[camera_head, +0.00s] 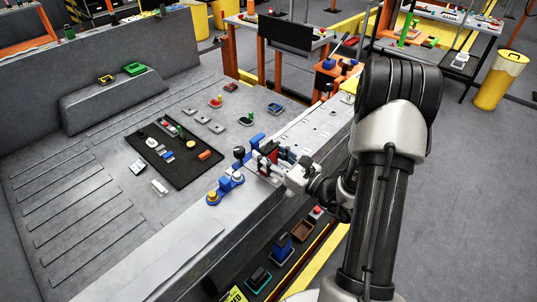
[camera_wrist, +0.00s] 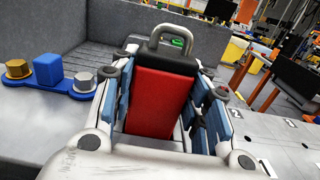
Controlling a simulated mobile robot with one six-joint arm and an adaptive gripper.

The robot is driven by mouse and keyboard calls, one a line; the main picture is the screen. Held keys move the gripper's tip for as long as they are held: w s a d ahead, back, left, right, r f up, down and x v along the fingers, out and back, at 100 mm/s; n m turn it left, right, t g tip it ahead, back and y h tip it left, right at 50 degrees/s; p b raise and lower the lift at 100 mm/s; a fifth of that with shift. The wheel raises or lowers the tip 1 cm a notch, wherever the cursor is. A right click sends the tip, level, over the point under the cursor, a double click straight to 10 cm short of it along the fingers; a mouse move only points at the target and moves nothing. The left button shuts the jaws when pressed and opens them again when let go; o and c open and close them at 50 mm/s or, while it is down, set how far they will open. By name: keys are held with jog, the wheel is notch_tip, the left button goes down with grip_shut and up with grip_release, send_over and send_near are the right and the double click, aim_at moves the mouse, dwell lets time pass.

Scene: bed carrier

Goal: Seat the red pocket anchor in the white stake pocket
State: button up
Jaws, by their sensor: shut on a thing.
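The red pocket anchor (camera_wrist: 158,100) is a red block with a black top and a grey loop handle. In the wrist view it stands roughly upright between the blue-padded fingers of my gripper (camera_wrist: 164,92), which is shut on it. In the head view my gripper (camera_head: 268,158) is at the bed's edge, with a little red showing between its fingers. The anchor's lower end is hidden, so I cannot tell whether it touches anything below. I cannot clearly make out the white stake pocket in either view.
A black mat (camera_head: 180,172) with small parts lies on the grey bed. Trays (camera_head: 283,252) line the bed's side below my gripper.

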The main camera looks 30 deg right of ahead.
jog(key=shift+f+b, duration=0.4)
jog(key=shift+f, duration=0.15)
jog(key=o, duration=1.3)
jog(key=v, duration=1.2)
